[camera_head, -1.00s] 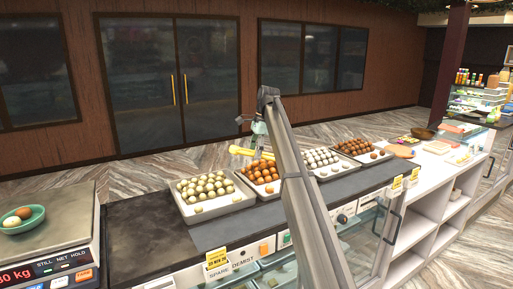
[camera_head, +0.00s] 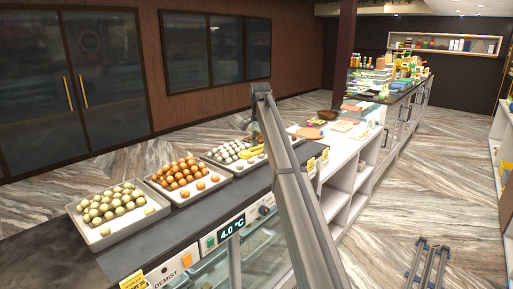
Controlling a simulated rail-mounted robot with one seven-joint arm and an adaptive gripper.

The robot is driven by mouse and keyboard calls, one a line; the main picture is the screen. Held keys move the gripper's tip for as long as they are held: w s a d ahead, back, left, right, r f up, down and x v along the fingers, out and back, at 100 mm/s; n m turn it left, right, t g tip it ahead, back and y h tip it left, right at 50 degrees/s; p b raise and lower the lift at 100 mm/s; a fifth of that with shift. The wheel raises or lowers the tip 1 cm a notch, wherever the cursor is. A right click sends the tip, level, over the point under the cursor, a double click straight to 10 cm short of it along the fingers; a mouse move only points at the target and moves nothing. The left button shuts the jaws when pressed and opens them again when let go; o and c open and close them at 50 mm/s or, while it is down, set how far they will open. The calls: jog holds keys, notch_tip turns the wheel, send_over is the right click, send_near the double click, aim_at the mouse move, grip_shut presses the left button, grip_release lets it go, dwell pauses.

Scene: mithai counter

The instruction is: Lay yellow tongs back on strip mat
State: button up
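The yellow tongs (camera_head: 251,153) hang just below my gripper (camera_head: 256,139), over the white-sweets tray on the counter's right part. My gripper is small and partly hidden behind my own grey arm. Its fingers are not clear, but the tongs have travelled with it, so it appears shut on them. A dark strip (camera_head: 190,231) runs along the counter in front of the sweet trays; I cannot tell for certain whether it is the strip mat.
Trays of pale green (camera_head: 77,218), orange (camera_head: 157,187) and white (camera_head: 240,169) sweets stand in a row. My arm hides the area right of them. A white counter (camera_head: 333,146) with boards lies beyond. A temperature display (camera_head: 231,226) is on the counter front.

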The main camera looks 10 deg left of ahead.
aim_at(259, 179)
jog(key=shift+n+t+h, duration=0.3)
jog(key=shift+t, duration=0.1)
jog(key=shift+s+a+f+b, duration=0.1)
jog(key=shift+f+b, duration=0.1)
jog(key=shift+f, duration=1.7)
jog(key=shift+a+f+b, duration=0.1)
jog(key=shift+f+b, duration=0.05)
jog(key=shift+f, duration=1.7)
jog(key=shift+s+a+f+b, duration=0.1)
jog(key=shift+f+b, duration=0.1)
jog(key=shift+f, duration=1.7)
jog(key=o, duration=0.7)
jog(key=shift+c, duration=0.2)
notch_tip(259, 179, up, 12)
jog(key=s, duration=0.1)
jog(key=shift+a, duration=0.3)
